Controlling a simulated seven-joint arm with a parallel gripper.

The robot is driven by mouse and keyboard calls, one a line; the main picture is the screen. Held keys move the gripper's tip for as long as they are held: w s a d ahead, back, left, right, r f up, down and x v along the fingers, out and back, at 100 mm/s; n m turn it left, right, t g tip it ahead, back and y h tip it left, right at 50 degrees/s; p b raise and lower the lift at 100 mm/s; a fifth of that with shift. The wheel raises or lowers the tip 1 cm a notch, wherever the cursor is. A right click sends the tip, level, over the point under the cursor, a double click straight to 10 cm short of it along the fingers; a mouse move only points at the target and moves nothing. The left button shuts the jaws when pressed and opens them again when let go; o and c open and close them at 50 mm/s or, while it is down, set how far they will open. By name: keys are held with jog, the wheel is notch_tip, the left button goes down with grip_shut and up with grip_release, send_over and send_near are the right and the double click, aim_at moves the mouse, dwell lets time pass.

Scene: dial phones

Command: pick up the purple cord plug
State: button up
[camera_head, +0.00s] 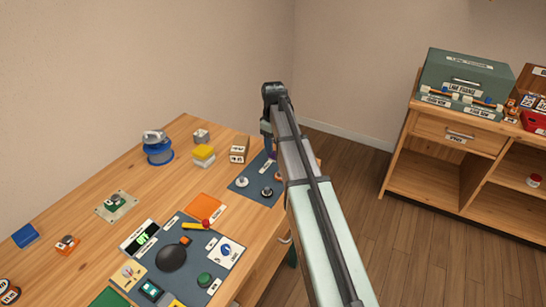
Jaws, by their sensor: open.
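A small purple sliver (271,150) shows at the left edge of my arm, above the dark blue mat. I cannot tell whether it is the purple cord plug or a part of something else. My arm crosses the view from the lower right up to a dark joint, then drops behind its own link. My gripper is hidden behind the arm, so its fingers and its distance from the plug do not show.
The dark blue mat (240,187) holds several small knobs at the table's right edge. A grey panel (205,262) with a black round piece lies nearer. A shelf (455,150) is at right.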

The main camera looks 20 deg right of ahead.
aim_at(273, 156)
jog(key=shift+f, duration=2.4)
grip_shut()
jog(key=shift+r, duration=0.15)
